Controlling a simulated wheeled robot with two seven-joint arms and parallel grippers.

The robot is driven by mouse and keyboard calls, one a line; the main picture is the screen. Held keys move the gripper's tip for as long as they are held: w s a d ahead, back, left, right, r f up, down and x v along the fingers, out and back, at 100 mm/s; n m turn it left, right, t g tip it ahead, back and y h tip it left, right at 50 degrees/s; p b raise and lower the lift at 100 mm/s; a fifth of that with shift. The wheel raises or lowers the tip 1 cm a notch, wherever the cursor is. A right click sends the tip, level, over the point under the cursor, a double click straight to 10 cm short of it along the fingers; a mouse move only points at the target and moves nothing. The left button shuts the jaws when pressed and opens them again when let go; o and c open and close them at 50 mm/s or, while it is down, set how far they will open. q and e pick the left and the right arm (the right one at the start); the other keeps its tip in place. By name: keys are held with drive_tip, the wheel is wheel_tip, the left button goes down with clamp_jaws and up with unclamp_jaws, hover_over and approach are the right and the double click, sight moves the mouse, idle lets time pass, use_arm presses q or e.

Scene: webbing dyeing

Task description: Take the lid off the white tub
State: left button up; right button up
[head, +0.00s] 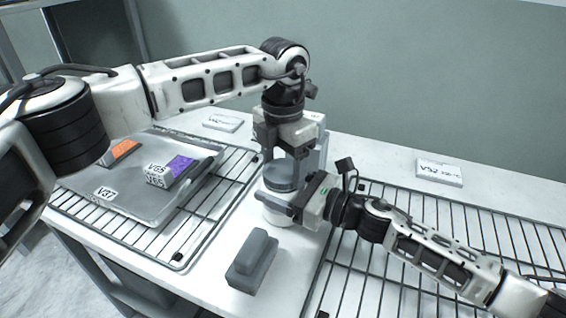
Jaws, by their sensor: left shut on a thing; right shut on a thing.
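The white tub (276,219) stands on the white table near the middle of the head view, between two wire racks. Its grey round lid (282,178) is at the top of the tub; whether a gap separates them I cannot tell. My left gripper (287,160) points down from above and is shut on the lid. My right gripper (283,200) comes in from the right and is shut on the tub's side, hiding part of its wall.
A grey block (252,262) stands in front of the tub. At left, a metal tray (150,210) on a wire rack (225,190) holds orange- and purple-marked pieces. Another rack (480,240) lies at right. Label blocks, V52 (439,172) among them, stand at the back.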

sight(283, 170)
use_arm(q)
drive_tip(key=shift+r, duration=0.2)
drive_tip(key=shift+r, duration=0.9)
drive_tip(key=shift+r, duration=2)
use_arm(e)
drive_tip(key=o, duration=1.9)
